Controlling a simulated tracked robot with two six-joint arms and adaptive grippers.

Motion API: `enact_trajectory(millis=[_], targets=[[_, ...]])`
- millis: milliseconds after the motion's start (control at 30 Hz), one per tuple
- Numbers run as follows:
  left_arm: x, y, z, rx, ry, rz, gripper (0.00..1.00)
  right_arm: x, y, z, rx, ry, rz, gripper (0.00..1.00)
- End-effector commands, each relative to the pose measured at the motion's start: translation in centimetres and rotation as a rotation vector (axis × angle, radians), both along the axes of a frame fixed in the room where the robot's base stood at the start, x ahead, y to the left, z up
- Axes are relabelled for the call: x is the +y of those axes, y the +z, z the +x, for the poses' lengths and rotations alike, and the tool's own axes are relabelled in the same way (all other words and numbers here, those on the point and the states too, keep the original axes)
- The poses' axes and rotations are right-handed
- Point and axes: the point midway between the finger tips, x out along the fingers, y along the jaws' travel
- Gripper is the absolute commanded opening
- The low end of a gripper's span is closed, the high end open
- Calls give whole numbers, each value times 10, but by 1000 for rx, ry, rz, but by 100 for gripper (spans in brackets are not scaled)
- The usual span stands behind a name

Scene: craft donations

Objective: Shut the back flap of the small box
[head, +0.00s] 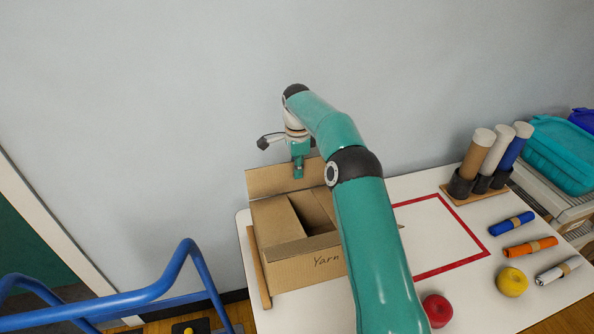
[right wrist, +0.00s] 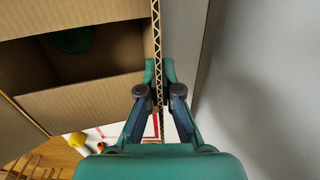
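The small cardboard box (head: 285,272), marked "Yarn", stands on the white table near the wall. Its back flap (head: 268,181) stands raised along the wall side. My right gripper (head: 298,172) reaches down over the flap's top edge. In the right wrist view, the fingers (right wrist: 159,80) are closed in on both sides of the flap's corrugated edge (right wrist: 157,35). The box is partly open, and a dark green thing (right wrist: 73,40) shows inside. My right arm hides the box's right side in the head view. My left gripper is out of view.
A red-outlined area (head: 440,235) lies right of the box. Red (head: 437,311) and yellow (head: 512,281) yarn balls and several rolls lie beyond. Tubes (head: 478,152) stand at the back right. A blue rail (head: 130,298) is at the lower left. The wall is close behind the flap.

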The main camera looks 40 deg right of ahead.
Motion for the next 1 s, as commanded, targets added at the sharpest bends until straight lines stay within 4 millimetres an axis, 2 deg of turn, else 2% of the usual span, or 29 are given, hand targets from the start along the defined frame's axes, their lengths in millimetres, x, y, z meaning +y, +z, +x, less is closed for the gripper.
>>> enact_trajectory(millis=[267, 700, 1000], targets=[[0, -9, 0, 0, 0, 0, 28, 5, 3, -7, -5, 4, 1, 0], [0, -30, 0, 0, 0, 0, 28, 17, 7, -31, -7, 2, 1, 0], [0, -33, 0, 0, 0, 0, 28, 20, 6, -38, -2, 1, 2, 0]])
